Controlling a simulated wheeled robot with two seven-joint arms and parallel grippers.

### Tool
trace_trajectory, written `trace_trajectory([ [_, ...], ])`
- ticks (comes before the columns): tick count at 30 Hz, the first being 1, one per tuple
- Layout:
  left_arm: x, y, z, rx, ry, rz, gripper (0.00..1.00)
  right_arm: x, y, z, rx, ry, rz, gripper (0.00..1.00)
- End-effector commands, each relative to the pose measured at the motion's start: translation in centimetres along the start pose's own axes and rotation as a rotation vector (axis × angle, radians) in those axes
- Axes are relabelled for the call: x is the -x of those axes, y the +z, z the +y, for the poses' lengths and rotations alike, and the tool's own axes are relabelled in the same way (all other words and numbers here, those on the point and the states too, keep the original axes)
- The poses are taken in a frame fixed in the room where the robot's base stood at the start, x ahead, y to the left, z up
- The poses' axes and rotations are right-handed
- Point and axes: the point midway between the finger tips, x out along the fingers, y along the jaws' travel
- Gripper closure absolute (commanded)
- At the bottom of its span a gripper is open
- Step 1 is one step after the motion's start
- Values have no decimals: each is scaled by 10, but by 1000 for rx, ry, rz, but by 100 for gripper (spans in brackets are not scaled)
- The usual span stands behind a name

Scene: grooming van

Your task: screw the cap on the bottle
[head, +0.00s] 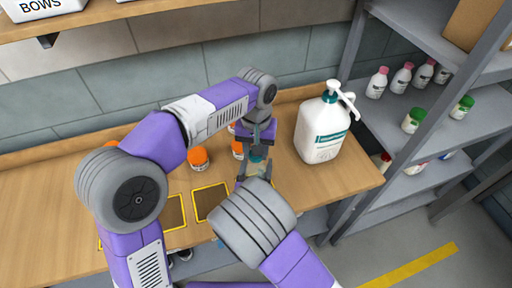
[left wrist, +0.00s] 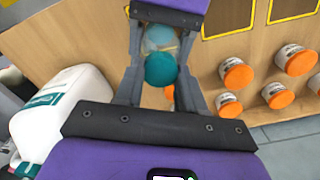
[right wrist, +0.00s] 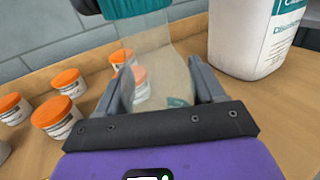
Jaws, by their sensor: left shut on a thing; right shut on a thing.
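The teal ribbed cap (left wrist: 160,70) is between the fingers of my left gripper (left wrist: 162,62), which is shut on it. The cap also shows at the top of the right wrist view (right wrist: 138,8). My right gripper (right wrist: 163,88) is shut on the clear, see-through bottle (right wrist: 160,62). The bottle also shows beyond the cap in the left wrist view (left wrist: 158,38). The cap sits at the bottle's top end, in line with it; I cannot tell how far the threads engage. In the head view, my left gripper (head: 257,143) is above my right gripper (head: 250,168).
A large white pump jug (head: 322,132) stands on the wooden bench (head: 345,182) to the right. Several orange-lidded jars (head: 199,158) stand behind and left of the grippers. Yellow-edged dark squares (head: 211,201) mark the bench front. A grey shelf (head: 402,112) with small bottles stands at right.

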Motion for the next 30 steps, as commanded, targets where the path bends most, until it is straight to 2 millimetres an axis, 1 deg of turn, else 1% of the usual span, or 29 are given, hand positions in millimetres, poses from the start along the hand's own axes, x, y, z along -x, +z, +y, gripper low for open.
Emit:
trace_trajectory([
  [11,-1,0,0,0,0,0,89,0,0,0,0,0,0,87],
  [27,-12,0,0,1,0,0,89,0,0,0,0,0,0,87],
  [28,-12,0,0,0,0,0,89,0,0,0,0,0,0,100],
  [30,-12,0,0,-15,0,0,89,0,0,0,0,0,0,100],
])
